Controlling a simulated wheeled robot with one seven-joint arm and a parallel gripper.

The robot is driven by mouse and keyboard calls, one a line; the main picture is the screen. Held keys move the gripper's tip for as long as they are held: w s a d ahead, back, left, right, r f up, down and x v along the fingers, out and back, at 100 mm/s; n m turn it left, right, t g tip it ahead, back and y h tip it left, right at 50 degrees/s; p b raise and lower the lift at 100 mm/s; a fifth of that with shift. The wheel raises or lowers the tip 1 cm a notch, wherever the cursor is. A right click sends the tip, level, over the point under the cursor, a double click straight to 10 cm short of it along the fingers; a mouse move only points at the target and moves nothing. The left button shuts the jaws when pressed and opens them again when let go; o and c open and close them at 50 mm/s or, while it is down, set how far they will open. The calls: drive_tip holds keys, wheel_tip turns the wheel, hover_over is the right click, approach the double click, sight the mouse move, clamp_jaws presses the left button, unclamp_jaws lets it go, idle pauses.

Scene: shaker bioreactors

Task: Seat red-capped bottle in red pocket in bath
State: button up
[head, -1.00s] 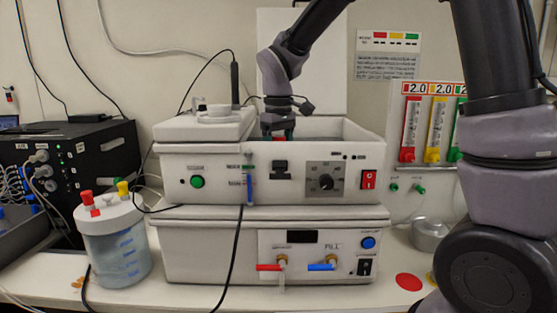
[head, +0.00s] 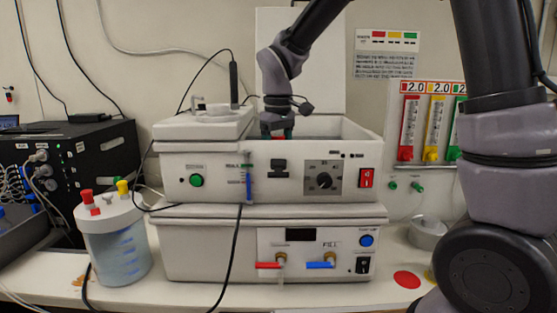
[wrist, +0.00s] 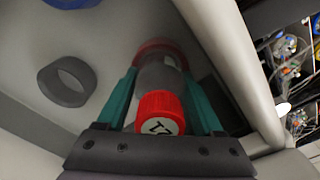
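The red-capped bottle (wrist: 160,112) is clear with a marked red cap. In the wrist view it stands between the two teal fingers of my gripper (wrist: 160,85), which appear to touch its sides. Its far end meets the red pocket (wrist: 158,46), a red ring on the bath floor; whether it is fully down in the ring is hidden. In the head view my gripper (head: 276,130) reaches down into the bath (head: 350,130), and the front wall hides most of the bottle.
The bath wall (wrist: 235,70) runs close along the right of my gripper. A jar with red and yellow fittings (head: 115,240) stands left of the bath.

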sight(278, 135)
drive_tip(key=r, duration=1)
drive_tip(key=shift+s+d+r, duration=0.15)
drive_tip(key=shift+s+r, duration=0.05)
drive_tip(key=shift+r, duration=0.2)
